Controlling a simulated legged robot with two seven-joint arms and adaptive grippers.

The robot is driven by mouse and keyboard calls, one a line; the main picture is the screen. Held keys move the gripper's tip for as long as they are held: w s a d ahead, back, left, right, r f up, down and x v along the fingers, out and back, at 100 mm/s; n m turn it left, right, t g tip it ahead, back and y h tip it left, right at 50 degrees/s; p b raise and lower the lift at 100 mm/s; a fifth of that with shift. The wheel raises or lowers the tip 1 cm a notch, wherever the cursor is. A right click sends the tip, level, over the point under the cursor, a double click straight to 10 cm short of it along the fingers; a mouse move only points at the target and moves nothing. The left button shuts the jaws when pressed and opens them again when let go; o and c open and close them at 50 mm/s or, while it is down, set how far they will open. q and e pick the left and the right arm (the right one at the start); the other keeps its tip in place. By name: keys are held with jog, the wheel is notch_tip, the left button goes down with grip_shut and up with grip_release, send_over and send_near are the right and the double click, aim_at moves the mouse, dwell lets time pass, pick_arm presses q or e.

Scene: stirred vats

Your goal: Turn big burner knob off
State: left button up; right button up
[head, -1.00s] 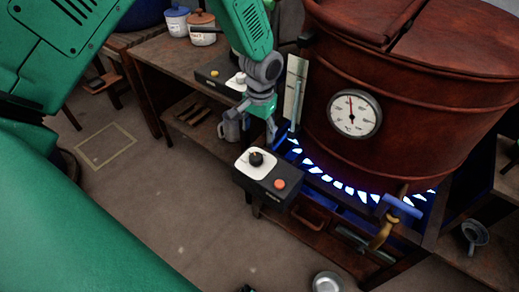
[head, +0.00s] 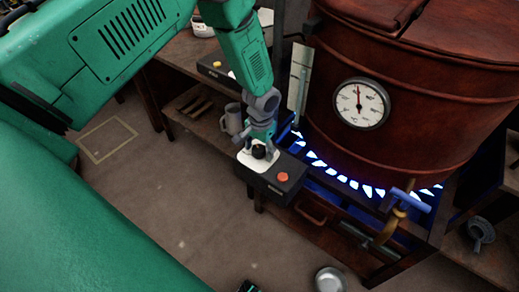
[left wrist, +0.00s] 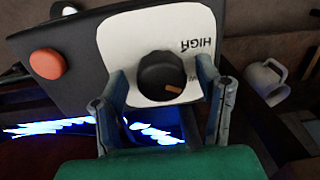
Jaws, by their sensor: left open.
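The black burner knob (head: 258,152) sits on a white plate on top of the black control box (head: 262,181), beside a red button (head: 282,177). In the left wrist view the knob (left wrist: 165,76) is round with an orange mark at its lower right, and the plate reads HIGH upside down. My left gripper (head: 259,149) is over the knob; in the left wrist view its two open fingers (left wrist: 164,90) stand on either side of the knob, with visible gaps. Blue flames (head: 345,178) burn under the big vat. My right gripper is not clearly seen.
The big red-brown vat (head: 420,90) with a dial gauge (head: 361,103) stands right of the box. A brass tap with a blue handle (head: 410,200) sticks out in front. A grey mug (head: 232,119) is close to my left gripper. A metal bowl (head: 329,280) lies below.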

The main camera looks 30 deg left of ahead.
pick_arm(q)
jog(key=shift+a, duration=0.1)
jog(key=c, duration=1.1)
jog(key=shift+m, duration=0.3)
jog(key=shift+m+p, duration=0.55)
jog(key=shift+m, duration=0.35)
jog(key=m+p, duration=0.1)
jog(key=m, duration=0.1)
jog(key=shift+m, duration=0.3)
jog(key=m, duration=0.3)
jog(key=shift+p, duration=0.35)
jog(key=shift+m, duration=2.1)
